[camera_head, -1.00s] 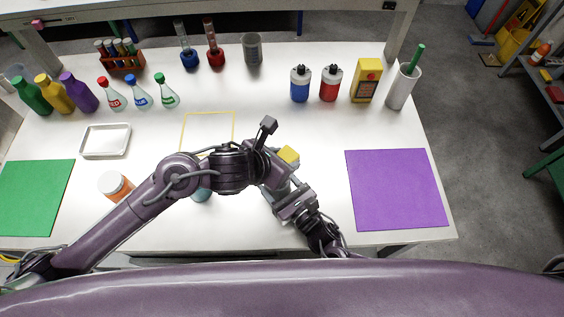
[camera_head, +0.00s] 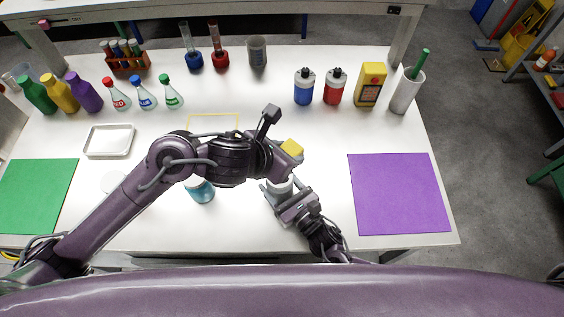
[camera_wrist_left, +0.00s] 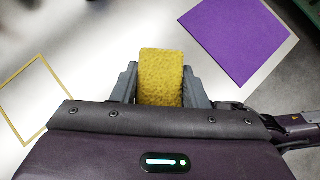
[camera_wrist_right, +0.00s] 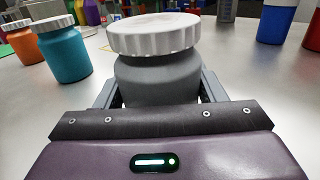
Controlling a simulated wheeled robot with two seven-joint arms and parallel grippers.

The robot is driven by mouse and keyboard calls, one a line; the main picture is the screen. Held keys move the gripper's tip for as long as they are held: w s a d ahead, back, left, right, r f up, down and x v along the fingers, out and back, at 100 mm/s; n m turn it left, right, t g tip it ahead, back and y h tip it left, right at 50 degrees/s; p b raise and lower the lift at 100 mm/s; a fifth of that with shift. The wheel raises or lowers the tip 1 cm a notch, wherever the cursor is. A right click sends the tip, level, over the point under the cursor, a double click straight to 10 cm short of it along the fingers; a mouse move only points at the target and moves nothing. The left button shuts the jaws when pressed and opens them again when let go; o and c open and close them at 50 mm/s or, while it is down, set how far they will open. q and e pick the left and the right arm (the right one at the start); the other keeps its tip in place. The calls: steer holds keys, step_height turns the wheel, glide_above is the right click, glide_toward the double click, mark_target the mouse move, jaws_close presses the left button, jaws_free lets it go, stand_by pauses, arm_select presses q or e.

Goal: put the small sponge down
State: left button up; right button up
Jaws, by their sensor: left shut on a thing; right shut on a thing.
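The small yellow sponge (camera_head: 292,148) is held by my left gripper (camera_head: 288,156) near the middle of the table. In the left wrist view the sponge (camera_wrist_left: 161,77) sits between both fingers (camera_wrist_left: 160,88), with bare white table around it. It looks held above the table, but the exact height is hard to tell. My right gripper (camera_head: 285,199) is shut on a grey jar with a white lid, which shows clearly in the right wrist view (camera_wrist_right: 155,75). In the head view my left gripper and the sponge are just behind this jar.
A yellow outlined square (camera_head: 213,116) lies left of the sponge, partly behind my left arm. A purple mat (camera_head: 398,194) is on the right and a green mat (camera_head: 37,196) on the left. A teal jar (camera_head: 200,191) stands under my left arm. Bottles (camera_head: 304,88) stand at the back.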

mark_target(300, 151)
arm_select(q)
steer(key=w+d+f+m, duration=0.1)
steer(key=w+d+f+m+g, duration=0.1)
steer(key=d+f, duration=0.1)
steer(key=shift+w+d+f+h, duration=0.1)
steer(key=shift+w+f+h, duration=0.05)
steer(key=shift+w+h, duration=0.2)
steer(key=w+a+f, duration=0.2)
steer(key=w+f, duration=0.1)
steer(key=w, duration=0.1)
steer(key=w+a+f+m+g+h, duration=0.1)
steer(key=w+a+f, duration=0.1)
steer(key=w, duration=0.3)
steer(key=w+a+f+m+g, duration=0.1)
steer(key=w+a+f, duration=0.1)
steer(key=w+f, duration=0.2)
steer(key=shift+w+a+f, duration=0.2)
steer(key=shift+a+f, duration=0.2)
steer(key=shift+f, duration=2.55)
steer(key=o, duration=0.9)
steer(key=shift+f, duration=0.1)
steer(key=shift+o, duration=0.2)
